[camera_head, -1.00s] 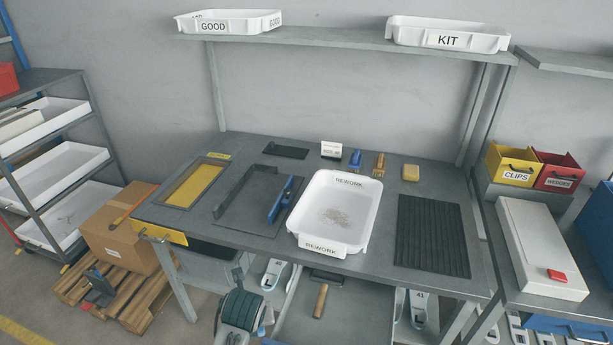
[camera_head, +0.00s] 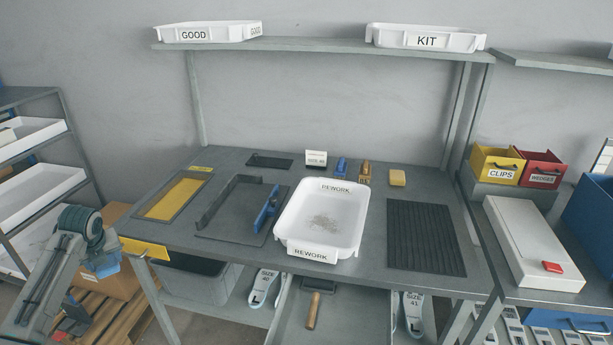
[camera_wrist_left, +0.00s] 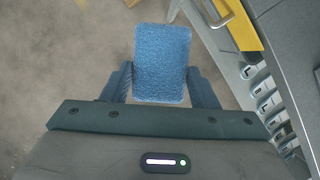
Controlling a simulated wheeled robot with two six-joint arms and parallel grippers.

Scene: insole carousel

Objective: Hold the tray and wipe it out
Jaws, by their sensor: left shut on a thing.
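The white REWORK tray (camera_head: 352,244) stands on the bench, with a patch of brownish crumbs (camera_head: 323,222) on its floor. My left gripper (camera_wrist_left: 161,85) is shut on a blue fuzzy cloth or pad (camera_wrist_left: 162,50), held between its two dark blue fingers. In the head view my left gripper (camera_head: 104,266) is at the lower left, off the bench's left end and well apart from the tray. The blue pad's outline is hard to make out there. My right gripper is in neither view.
A black ribbed mat (camera_head: 427,236) lies right. A cardboard box (camera_head: 110,275) is by my left arm.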

